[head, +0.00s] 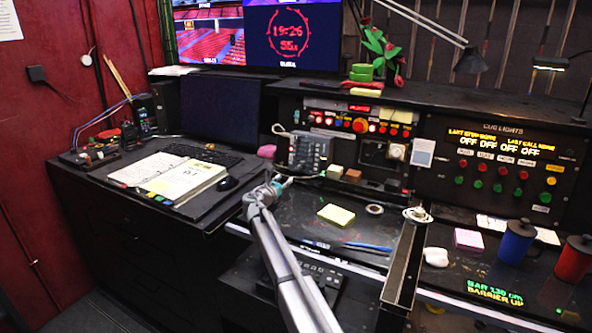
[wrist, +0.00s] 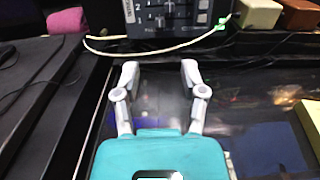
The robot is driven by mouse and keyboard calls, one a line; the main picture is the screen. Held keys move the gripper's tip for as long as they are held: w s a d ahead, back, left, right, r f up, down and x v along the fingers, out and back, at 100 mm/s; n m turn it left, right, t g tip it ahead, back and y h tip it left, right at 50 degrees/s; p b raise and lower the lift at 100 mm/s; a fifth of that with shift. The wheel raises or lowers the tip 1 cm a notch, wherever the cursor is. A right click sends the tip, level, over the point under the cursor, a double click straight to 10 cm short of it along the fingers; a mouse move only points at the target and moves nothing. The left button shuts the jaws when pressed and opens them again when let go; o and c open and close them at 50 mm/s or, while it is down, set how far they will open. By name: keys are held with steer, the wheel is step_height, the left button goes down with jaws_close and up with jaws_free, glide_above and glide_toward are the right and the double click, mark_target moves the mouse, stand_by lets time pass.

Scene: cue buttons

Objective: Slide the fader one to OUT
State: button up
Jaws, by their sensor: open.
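A small grey control box (head: 308,152) with knobs and small controls stands on the desk against the back panel. Its lower part shows at the top of the wrist view (wrist: 175,18). Its labels are too small to read, and I cannot tell which control is fader one or where it is set. My gripper (head: 281,181) is just in front of the box, low over the desk. In the wrist view my gripper (wrist: 160,75) has its two fingers spread apart with nothing between them, pointing at the box and short of it.
A pale cable (wrist: 150,48) runs in front of the box. A pink object (head: 267,151) is left of it; cream and brown blocks (head: 353,175) are right. A yellow note pad (head: 336,214) lies on the desk. An open binder (head: 185,180) is at left.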

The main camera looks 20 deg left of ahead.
mark_target(298, 167)
steer(key=w, duration=0.7)
steer(key=w+d, duration=0.1)
steer(key=w, duration=0.3)
steer(key=shift+a, duration=0.1)
jaws_close()
